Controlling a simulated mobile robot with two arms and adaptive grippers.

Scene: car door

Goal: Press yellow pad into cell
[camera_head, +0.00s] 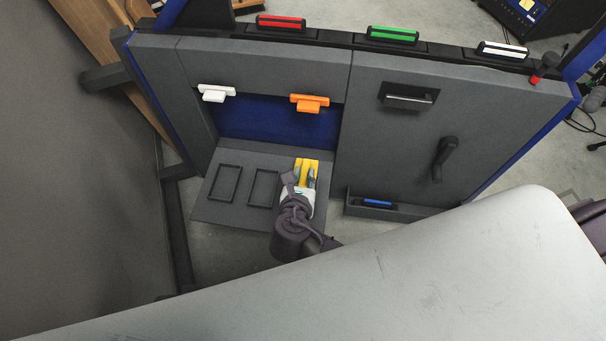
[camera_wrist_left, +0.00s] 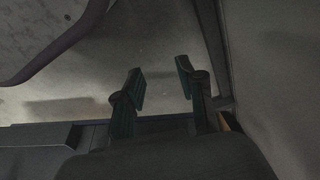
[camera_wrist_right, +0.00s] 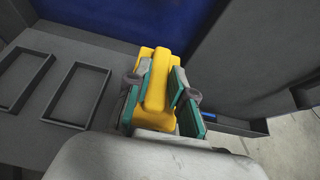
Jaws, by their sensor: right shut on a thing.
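The yellow pad (camera_head: 309,163) is over the right end of the grey shelf in the door's recess; it also shows in the right wrist view (camera_wrist_right: 157,82). My right gripper (camera_head: 304,177) is shut on the pad's raised grip, a green-lined finger on each side (camera_wrist_right: 160,95). The gripper and pad hide the shelf beneath, so I cannot tell whether the pad is inside a cell. Two empty framed cells, the left one (camera_head: 213,184) and the middle one (camera_head: 252,187), lie to its left. My left gripper (camera_wrist_left: 160,84) is open and empty over bare floor.
White (camera_head: 214,94) and orange (camera_head: 310,103) pieces are on the panel above the recess. Red (camera_head: 281,23), green (camera_head: 392,35) and white (camera_head: 502,50) bars line the top. A crank handle (camera_head: 442,158) and a bin with a blue item (camera_head: 378,203) are at right.

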